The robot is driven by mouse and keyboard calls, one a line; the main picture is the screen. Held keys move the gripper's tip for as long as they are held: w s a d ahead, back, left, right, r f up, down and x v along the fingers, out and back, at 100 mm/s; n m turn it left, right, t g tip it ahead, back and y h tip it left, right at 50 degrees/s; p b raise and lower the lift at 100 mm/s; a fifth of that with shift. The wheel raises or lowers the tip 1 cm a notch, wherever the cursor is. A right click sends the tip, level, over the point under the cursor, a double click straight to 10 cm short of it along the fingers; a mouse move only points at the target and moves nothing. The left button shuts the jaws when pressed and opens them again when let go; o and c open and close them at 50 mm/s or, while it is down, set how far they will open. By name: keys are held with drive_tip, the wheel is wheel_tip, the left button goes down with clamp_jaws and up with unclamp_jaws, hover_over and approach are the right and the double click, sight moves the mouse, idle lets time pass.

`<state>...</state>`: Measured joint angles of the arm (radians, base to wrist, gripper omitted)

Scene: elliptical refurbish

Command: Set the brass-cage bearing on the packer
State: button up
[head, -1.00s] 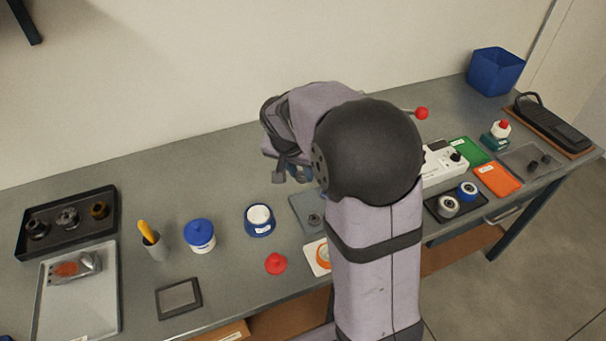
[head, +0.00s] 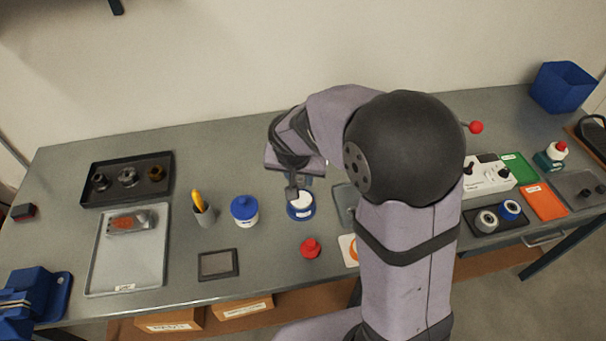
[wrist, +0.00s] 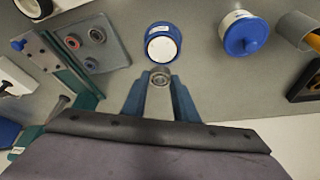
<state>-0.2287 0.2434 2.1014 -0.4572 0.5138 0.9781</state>
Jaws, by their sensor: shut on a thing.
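My gripper (wrist: 160,88) is shut on a small ring-shaped bearing (wrist: 160,77), held between the blue fingertips. The bearing's cage colour is too small to tell. In the head view my gripper (head: 297,190) is close to a low blue round pot with a white top (head: 300,212), which looks like the packer. In the wrist view the packer (wrist: 163,43) appears just beyond the fingertips, and the bearing is in front of its rim, apart from its middle. I cannot tell how high the bearing is above it. The head view hides the bearing behind the fingers.
A blue-lidded jar (head: 244,211) and a pen cup (head: 203,214) stand left of the packer. A red knobbed piece (head: 311,248) is in front. A grey plate (wrist: 112,50) with small rings lies beside it. A dark tray (head: 127,199) is at far left.

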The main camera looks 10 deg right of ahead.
drive_tip(key=shift+f+b, duration=2.05)
drive_tip(key=shift+f, duration=0.8)
drive_tip(key=shift+b, duration=0.4)
drive_tip(key=shift+f+b, duration=0.5)
drive_tip(key=shift+b, duration=0.05)
drive_tip(key=o, duration=0.8)
drive_tip(key=shift+r, duration=0.1)
drive_tip(key=shift+p+v, duration=3.1)
drive_tip(key=shift+v, duration=2.3)
drive_tip(key=shift+d, duration=0.1)
